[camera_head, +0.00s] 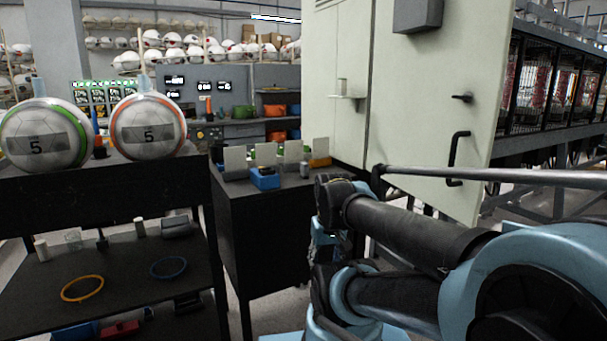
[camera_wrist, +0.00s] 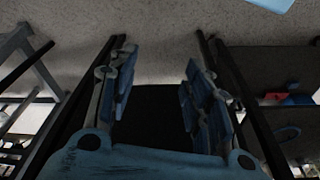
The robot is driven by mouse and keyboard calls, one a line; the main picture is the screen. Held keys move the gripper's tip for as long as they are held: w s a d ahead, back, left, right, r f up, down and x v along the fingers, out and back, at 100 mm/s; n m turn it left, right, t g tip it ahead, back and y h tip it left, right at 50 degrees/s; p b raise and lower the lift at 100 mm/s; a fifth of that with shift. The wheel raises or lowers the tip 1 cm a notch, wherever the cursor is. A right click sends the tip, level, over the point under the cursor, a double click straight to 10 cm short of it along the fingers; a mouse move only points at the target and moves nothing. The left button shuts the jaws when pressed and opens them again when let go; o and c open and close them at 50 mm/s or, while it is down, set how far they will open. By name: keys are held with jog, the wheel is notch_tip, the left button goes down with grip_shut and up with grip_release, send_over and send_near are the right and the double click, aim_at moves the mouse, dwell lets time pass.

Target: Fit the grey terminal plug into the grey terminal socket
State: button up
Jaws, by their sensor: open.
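My gripper (camera_wrist: 158,92) is open and empty in the wrist view, its two blue fingers apart, with a dark surface and the floor behind them. In the head view my arm hides most of it. I cannot surely identify the grey terminal plug or the grey terminal socket. A small pale grey cylinder (camera_head: 342,86) stands on a little ledge on the cabinet front. Other small pale cylinders stand on the left lower shelf, one at its left end (camera_head: 41,249) and one near its back (camera_head: 139,227). My gripper touches none of these.
A black table (camera_head: 240,205) holds a blue block (camera_head: 264,178) and upright pale plates (camera_head: 235,160). The pale green cabinet (camera_head: 425,105) stands behind my arm. Two balls (camera_head: 148,126) sit on the left rack; an orange ring (camera_head: 82,288) and a blue ring (camera_head: 168,267) lie below.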

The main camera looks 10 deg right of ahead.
jog(key=w+r+m+g, duration=0.1)
jog(key=w+r+m, duration=0.2)
jog(key=w+r, duration=0.55)
jog(key=w+r+m, duration=0.4)
jog(key=w+r, duration=0.2)
jog(key=r, duration=0.6)
notch_tip(320, 180, up, 15)
jog(key=m+g, duration=0.1)
jog(key=m, duration=0.6)
send_over(304, 163)
jog(key=shift+m, duration=0.3)
notch_tip(304, 163, down, 17)
jog(key=shift+s+f, duration=0.1)
jog(key=c, duration=1.2)
